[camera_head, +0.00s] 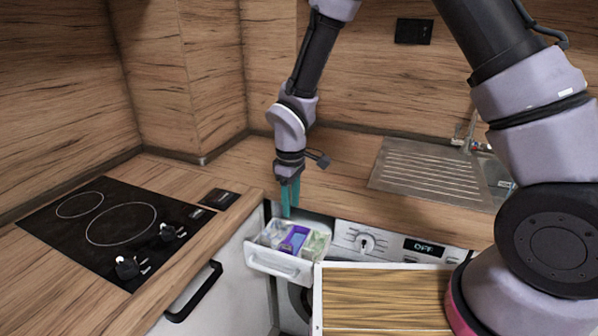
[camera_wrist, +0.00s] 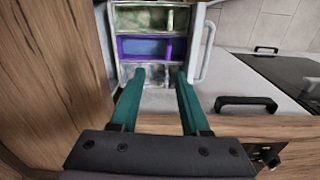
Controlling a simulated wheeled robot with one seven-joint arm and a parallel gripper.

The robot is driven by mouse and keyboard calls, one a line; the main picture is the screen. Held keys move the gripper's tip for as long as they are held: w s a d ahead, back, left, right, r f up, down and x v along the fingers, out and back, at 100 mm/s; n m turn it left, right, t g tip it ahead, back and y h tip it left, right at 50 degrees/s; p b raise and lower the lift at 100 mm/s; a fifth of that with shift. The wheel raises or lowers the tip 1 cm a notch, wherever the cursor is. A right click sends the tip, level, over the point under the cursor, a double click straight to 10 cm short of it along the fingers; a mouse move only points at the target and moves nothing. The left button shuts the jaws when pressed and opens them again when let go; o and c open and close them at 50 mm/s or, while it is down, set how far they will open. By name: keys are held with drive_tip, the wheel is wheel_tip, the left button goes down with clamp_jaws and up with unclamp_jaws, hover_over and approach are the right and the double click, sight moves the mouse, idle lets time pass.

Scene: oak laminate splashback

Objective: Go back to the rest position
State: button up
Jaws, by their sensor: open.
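My gripper (camera_head: 289,196) points down just above the back edge of an open drawer (camera_head: 279,265) in the head view. Its two teal fingers show apart and empty in the wrist view (camera_wrist: 158,88), with the drawer (camera_wrist: 205,45) beyond their tips. The drawer holds a purple-rimmed compartment (camera_head: 295,239), with greyish and greenish compartments beside it. My arm comes down from the top of the head view.
A black hob (camera_head: 110,222) with knobs is on the left counter, above a black handle (camera_head: 193,292). A washing machine panel (camera_head: 388,243) reading OFF is right of the drawer. A ribbed metal drainer (camera_head: 430,170) lies behind. A wooden-topped surface (camera_head: 385,300) stands in front.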

drive_tip(key=w+d+r+m+t+y, duration=0.15)
drive_tip(key=d+r+m, duration=0.25)
drive_tip(key=d+r, duration=0.6)
drive_tip(key=w+d+r+m+t, duration=0.1)
drive_tip(key=w+d+r+m, duration=0.25)
drive_tip(key=d+r, duration=0.65)
drive_tip(key=s+d+r+m+t, duration=0.2)
drive_tip(key=s+d+r+m, duration=0.3)
drive_tip(key=r, duration=0.3)
drive_tip(key=s+d+r+m+t, duration=0.2)
drive_tip(key=s+d+r+m, duration=0.3)
drive_tip(key=s+r, duration=0.3)
drive_tip(key=shift+s+d+r, duration=0.25)
drive_tip(key=shift+d+r, duration=0.05)
drive_tip(key=shift+d, duration=0.1)
drive_tip(key=shift+t+y, duration=0.25)
drive_tip(key=shift+c, duration=0.3)
